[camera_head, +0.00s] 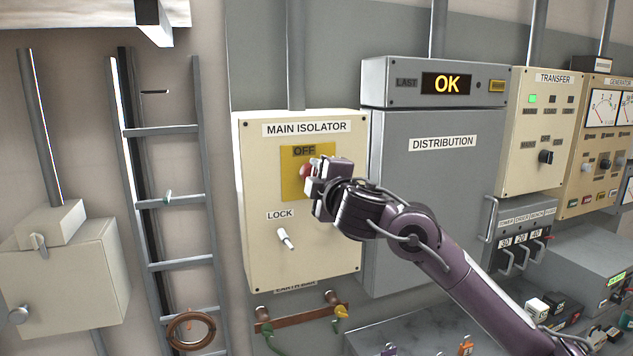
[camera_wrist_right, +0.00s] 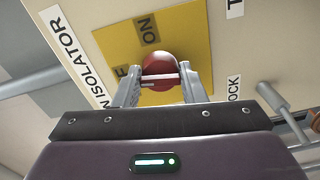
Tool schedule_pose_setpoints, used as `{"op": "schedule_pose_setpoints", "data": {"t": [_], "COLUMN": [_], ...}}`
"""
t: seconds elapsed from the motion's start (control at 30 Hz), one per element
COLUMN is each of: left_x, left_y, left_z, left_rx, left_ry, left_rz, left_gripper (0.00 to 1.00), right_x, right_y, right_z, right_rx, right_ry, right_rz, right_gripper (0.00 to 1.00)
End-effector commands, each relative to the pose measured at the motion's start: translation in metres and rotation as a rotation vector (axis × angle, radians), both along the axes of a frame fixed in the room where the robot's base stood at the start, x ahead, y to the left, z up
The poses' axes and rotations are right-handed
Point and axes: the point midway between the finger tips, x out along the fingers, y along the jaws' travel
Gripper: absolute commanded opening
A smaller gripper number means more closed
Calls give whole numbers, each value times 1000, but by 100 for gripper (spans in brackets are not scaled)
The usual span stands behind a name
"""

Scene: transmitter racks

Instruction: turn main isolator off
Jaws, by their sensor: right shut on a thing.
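The main isolator (camera_head: 258,220) is a cream box on the wall with a yellow plate (camera_head: 291,182) and a red rotary handle (camera_head: 308,169). "OFF" shows at the plate's top in the head view; "ON" shows on the plate in the wrist view. My right gripper (camera_head: 318,180) is at the plate, shut on the red handle, which sits between its fingers in the wrist view (camera_wrist_right: 160,70). The handle's pointing direction is mostly hidden. A lock lever (camera_head: 285,238) labelled LOCK is below the plate. My left gripper is not in view.
The grey distribution cabinet (camera_head: 425,200) stands right of the isolator, behind my right arm. A ladder (camera_head: 165,200) is on the left. Below the isolator is a copper earth bar (camera_head: 300,318) with clamps. The transfer panel (camera_head: 545,130) is farther right.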

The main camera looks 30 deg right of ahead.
Motion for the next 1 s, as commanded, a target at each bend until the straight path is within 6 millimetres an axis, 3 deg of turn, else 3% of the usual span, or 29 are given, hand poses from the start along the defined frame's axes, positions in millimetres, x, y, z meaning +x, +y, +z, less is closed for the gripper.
{"op": "schedule_pose_setpoints", "data": {"t": [0.4,0.93,0.97,1.0], "left_x": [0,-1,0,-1], "left_y": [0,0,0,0], "left_z": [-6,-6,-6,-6], "left_rx": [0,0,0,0], "left_ry": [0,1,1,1], "left_rz": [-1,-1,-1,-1], "left_gripper": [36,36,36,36], "right_x": [0,0,0,0], "right_y": [0,0,0,0], "right_z": [-1,-1,-1,-1], "right_rx": [-168,-188,-188,-188], "right_ry": [43,49,49,48], "right_rz": [0,2,2,1], "right_gripper": [15,15,41,47]}}
